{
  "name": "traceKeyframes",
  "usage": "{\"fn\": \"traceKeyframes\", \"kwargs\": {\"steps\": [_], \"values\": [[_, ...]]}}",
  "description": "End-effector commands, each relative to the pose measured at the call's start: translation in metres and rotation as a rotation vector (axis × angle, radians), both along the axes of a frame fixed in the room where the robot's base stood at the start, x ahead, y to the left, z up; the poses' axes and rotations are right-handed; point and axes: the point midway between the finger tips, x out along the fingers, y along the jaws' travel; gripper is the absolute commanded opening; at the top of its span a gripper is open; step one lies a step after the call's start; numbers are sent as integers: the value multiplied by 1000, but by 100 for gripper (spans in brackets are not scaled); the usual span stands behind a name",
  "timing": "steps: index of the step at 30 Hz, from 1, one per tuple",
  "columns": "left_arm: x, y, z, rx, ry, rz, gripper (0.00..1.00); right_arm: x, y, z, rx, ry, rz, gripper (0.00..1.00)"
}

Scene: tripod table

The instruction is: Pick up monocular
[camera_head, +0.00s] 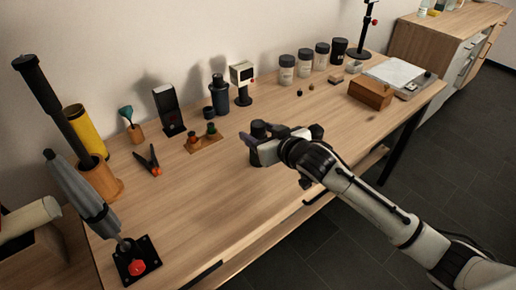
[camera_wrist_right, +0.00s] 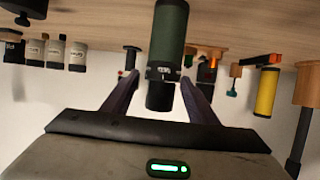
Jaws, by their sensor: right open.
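The monocular (camera_head: 258,130) is a dark upright cylinder near the middle of the table (camera_head: 215,190), partly hidden behind my right gripper (camera_head: 254,145). In the right wrist view, which shows the scene upside down, the monocular (camera_wrist_right: 168,40) has a dark green body and a black ringed end. There my right gripper (camera_wrist_right: 160,88) has its two fingers spread, one on each side of the monocular's black end. Small gaps seem to show beside it; whether a finger touches it I cannot tell. My left gripper is not in view.
A dark bottle-like cylinder (camera_head: 217,95) and a small wooden stand (camera_head: 203,143) lie behind, to the left. Several jars (camera_head: 287,70) line the back. A wooden box (camera_head: 371,93) is at the right, a grey scope (camera_head: 76,190) at the left front. The front middle is clear.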

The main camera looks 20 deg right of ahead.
Motion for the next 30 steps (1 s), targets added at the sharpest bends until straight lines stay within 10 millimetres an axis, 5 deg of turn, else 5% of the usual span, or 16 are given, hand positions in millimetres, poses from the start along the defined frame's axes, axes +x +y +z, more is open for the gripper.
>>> {"fn": "traceKeyframes", "kwargs": {"steps": [7,17,25,30], "values": [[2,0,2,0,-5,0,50,31,8,-10,1,-1,-1,53],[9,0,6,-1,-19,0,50,37,10,-13,0,0,1,53],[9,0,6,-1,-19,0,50,36,10,-13,0,0,1,9],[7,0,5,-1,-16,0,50,37,10,-11,1,-3,1,8]]}}
